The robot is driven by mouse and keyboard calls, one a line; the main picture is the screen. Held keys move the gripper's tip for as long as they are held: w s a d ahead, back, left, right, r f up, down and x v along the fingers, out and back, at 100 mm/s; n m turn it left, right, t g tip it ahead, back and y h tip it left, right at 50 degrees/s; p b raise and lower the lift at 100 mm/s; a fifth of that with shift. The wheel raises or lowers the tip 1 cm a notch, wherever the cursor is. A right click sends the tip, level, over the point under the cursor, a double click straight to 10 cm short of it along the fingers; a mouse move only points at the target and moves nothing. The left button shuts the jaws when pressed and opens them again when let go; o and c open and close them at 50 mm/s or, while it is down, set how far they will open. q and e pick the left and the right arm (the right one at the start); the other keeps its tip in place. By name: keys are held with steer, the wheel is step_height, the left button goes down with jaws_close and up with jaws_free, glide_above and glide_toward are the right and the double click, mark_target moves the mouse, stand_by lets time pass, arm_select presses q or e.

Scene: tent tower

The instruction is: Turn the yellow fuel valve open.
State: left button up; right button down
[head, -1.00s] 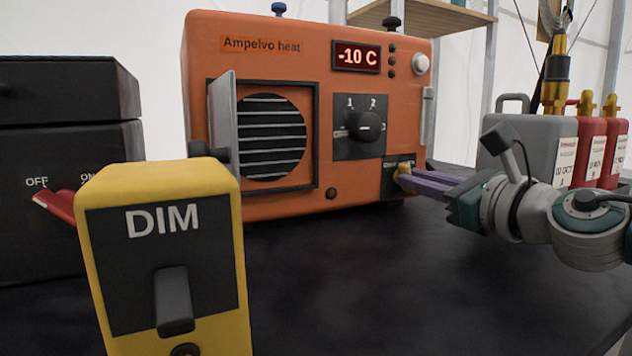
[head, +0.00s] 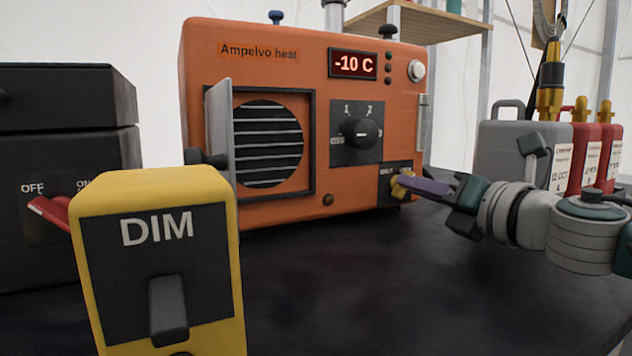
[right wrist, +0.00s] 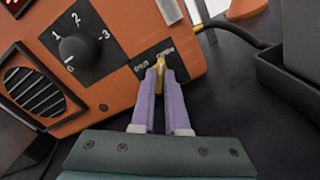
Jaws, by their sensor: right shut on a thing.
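The yellow fuel valve (head: 402,186) sits on a dark label plate at the lower right of the orange heater (head: 290,202). It also shows in the right wrist view (right wrist: 160,65), where the plate reads SHUT on the left and OPEN on the right. My right gripper (head: 409,184) has its purple fingers closed on the valve from the right. In the right wrist view its two fingertips (right wrist: 160,75) hold the yellow handle between them, and the handle's top points up between the two words. My left gripper is not in view.
A yellow DIM box (head: 215,290) stands at the front left, before a black box (head: 70,100) with a red switch. Grey and red fuel cans (head: 588,160) stand at the right.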

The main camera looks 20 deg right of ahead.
steer(key=shift+m, duration=1)
steer(key=c, duration=0.9)
jaws_free()
steer(key=s, duration=0.6)
steer(key=s+p, duration=0.1)
steer(key=s, duration=0.3)
steer(key=shift+d+f, duration=0.1)
steer(key=shift+d, duration=0.3)
